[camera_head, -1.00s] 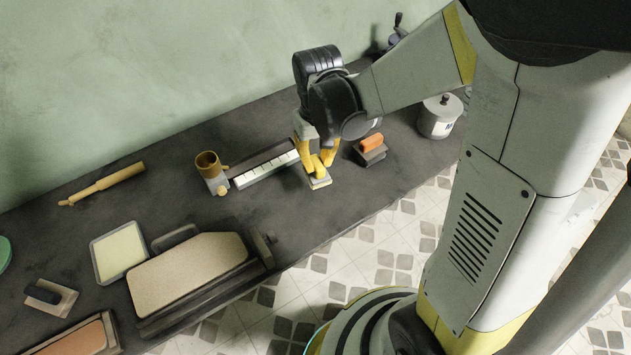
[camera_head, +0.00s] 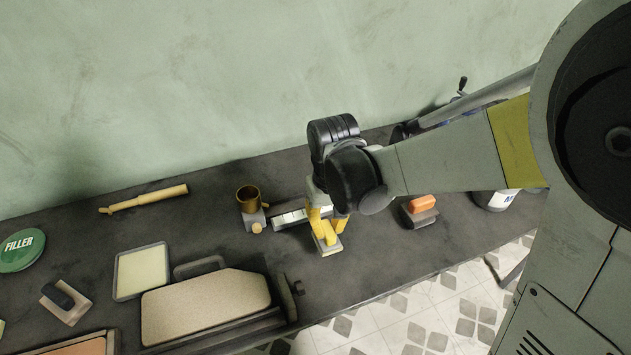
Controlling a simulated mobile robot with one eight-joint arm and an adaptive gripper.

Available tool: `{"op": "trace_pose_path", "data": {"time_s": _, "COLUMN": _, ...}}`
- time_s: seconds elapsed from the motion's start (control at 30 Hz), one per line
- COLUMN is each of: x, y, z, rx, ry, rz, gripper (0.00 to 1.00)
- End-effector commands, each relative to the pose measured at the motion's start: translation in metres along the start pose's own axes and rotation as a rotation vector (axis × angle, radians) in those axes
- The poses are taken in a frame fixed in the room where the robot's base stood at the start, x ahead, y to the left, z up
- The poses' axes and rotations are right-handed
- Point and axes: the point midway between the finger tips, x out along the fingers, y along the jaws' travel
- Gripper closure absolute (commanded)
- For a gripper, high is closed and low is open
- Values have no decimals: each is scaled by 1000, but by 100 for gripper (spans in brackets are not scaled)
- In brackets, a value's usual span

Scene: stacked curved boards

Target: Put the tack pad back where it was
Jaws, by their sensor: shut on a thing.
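My gripper (camera_head: 327,237) has yellow fingers pointing down over the dark bench. It is shut on a small pale, yellowish pad, which I take to be the tack pad (camera_head: 329,249). The pad shows just below the fingertips, and its upper part is hidden by them. I cannot tell whether the pad touches the bench or hangs just above it. The gripper is in front of the right end of a white marked strip (camera_head: 290,218) and hides part of it.
An orange-topped block (camera_head: 422,203) and a white can (camera_head: 492,201) are to the right. A pale-yellow tray (camera_head: 142,271) and a curved board (camera_head: 205,304) lie at the left front. Bench between gripper and orange block is clear.

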Motion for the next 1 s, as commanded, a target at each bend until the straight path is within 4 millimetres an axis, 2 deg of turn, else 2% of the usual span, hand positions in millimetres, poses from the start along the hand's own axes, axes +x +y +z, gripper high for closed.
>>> {"op": "trace_pose_path", "data": {"time_s": 0.03, "x": 8, "y": -2, "z": -9, "rx": -1, "ry": 0, "rz": 0, "gripper": 100}}
{"op": "trace_pose_path", "data": {"time_s": 0.1, "x": 12, "y": -4, "z": -17, "rx": -1, "ry": 0, "rz": 0, "gripper": 100}}
{"op": "trace_pose_path", "data": {"time_s": 0.2, "x": 15, "y": -5, "z": -23, "rx": -1, "ry": 0, "rz": 0, "gripper": 100}}
{"op": "trace_pose_path", "data": {"time_s": 0.33, "x": 26, "y": -5, "z": -24, "rx": -1, "ry": 0, "rz": 0, "gripper": 100}}
{"op": "trace_pose_path", "data": {"time_s": 0.5, "x": 53, "y": -4, "z": -23, "rx": 0, "ry": 0, "rz": 0, "gripper": 100}}
{"op": "trace_pose_path", "data": {"time_s": 0.83, "x": 56, "y": -4, "z": -23, "rx": 0, "ry": 0, "rz": 0, "gripper": 100}}
{"op": "trace_pose_path", "data": {"time_s": 0.87, "x": 56, "y": -4, "z": -23, "rx": 0, "ry": 0, "rz": 0, "gripper": 76}}
{"op": "trace_pose_path", "data": {"time_s": 0.9, "x": 55, "y": -4, "z": -23, "rx": 0, "ry": 0, "rz": 0, "gripper": 64}}
{"op": "trace_pose_path", "data": {"time_s": 0.93, "x": 55, "y": -4, "z": -23, "rx": 0, "ry": 0, "rz": 0, "gripper": 58}}
{"op": "trace_pose_path", "data": {"time_s": 1.0, "x": 55, "y": -4, "z": -23, "rx": 0, "ry": 0, "rz": 0, "gripper": 58}}
